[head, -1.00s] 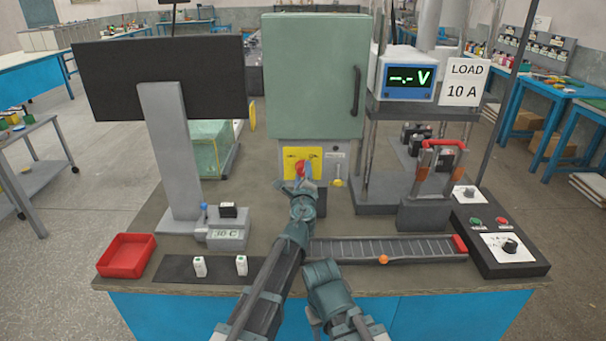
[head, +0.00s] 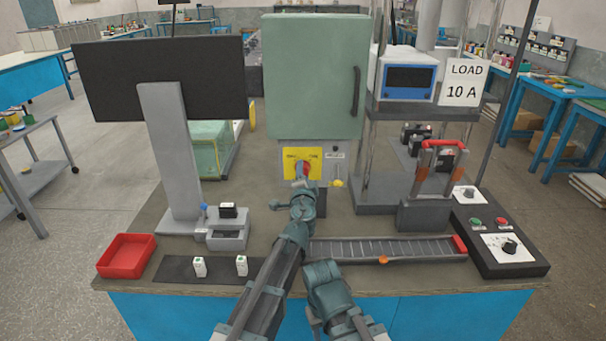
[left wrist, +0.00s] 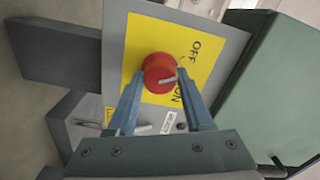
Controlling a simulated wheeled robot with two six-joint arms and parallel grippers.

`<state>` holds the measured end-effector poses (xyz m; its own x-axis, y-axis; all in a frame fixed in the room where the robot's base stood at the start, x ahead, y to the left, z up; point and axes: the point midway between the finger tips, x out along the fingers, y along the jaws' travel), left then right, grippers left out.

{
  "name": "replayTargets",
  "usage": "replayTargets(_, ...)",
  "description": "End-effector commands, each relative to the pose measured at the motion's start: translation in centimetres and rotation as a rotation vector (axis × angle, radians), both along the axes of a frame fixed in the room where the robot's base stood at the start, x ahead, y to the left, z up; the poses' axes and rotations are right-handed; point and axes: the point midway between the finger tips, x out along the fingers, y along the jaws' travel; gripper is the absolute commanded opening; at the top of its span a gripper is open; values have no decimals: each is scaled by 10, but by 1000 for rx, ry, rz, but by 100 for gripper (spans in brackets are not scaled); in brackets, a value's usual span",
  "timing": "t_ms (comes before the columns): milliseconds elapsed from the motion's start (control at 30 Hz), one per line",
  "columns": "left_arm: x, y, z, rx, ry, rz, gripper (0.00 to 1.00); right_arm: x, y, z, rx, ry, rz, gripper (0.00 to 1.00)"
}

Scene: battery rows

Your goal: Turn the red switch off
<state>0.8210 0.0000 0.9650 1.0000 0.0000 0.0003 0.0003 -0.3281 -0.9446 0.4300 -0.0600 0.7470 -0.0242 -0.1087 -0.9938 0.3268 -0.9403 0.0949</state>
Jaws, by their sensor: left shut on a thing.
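The red switch (left wrist: 158,70) is a round knob with a white pointer line on a yellow plate (left wrist: 140,40) marked OFF and ON. In the head view the yellow plate (head: 289,163) sits below the green cabinet, and the knob is mostly hidden. My left gripper (head: 303,178) is at the plate, its blue fingers (left wrist: 162,82) shut on the knob from both sides. My right arm is at the front middle; its fingertips are hidden.
The green cabinet (head: 312,80) stands above the switch. A dark monitor (head: 160,78) is to the left and a blue meter (head: 408,75) to the right, its screen dark. A ribbed rail (head: 385,248) and red tray (head: 126,256) lie in front.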

Motion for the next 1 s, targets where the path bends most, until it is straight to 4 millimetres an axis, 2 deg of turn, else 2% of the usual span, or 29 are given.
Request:
replayTargets(400,-1,1,0,-223,0,1,0,0,0,0,0,0,0,50)
replayTargets(1000,-2,1,-1,-275,1,1,0,0,0,0,0,0,0,50)
